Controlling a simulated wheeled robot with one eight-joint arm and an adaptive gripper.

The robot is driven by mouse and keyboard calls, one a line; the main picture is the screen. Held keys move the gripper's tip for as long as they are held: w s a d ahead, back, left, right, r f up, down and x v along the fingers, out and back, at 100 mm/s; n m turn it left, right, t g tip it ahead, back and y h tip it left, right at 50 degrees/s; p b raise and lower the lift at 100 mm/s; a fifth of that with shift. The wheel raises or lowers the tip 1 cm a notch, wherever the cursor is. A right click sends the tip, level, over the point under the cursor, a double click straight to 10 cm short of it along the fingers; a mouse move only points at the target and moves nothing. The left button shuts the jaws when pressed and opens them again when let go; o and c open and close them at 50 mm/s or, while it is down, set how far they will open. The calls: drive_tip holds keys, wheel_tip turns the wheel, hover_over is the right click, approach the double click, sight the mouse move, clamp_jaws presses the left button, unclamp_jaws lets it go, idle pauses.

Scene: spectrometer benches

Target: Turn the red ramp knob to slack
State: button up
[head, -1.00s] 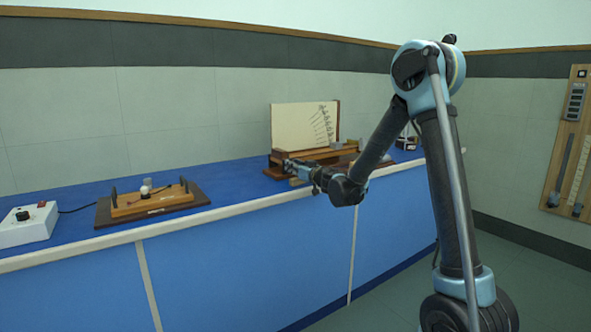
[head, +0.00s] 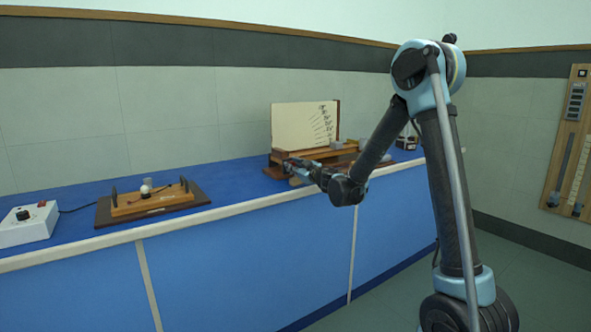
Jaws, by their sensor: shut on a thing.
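The wooden ramp apparatus (head: 277,157) stands on the blue bench at the centre, with an upright pale board (head: 292,122) behind it that carries a fan of dark marks. My gripper (head: 291,166) is at the apparatus's front left edge, small and seen from the side. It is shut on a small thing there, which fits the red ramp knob. The knob itself is hidden by my fingers, so its colour and setting do not show. My forearm crosses in front of the apparatus's right end.
A wooden stand with a white ball (head: 146,188) sits at the left on a dark base. A white box (head: 28,228) with a black knob and red switch is at far left. A wall panel (head: 567,140) hangs at right. Blue bench top (head: 235,180) is clear between the stand and the ramp.

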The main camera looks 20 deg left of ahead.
drive_tip(key=shift+a+n, duration=0.1)
drive_tip(key=shift+n, duration=0.3)
drive_tip(key=o, duration=1)
drive_tip(key=shift+o, duration=0.2)
drive_tip(key=v, duration=1.2)
drive_tip(key=shift+w+f, duration=0.1)
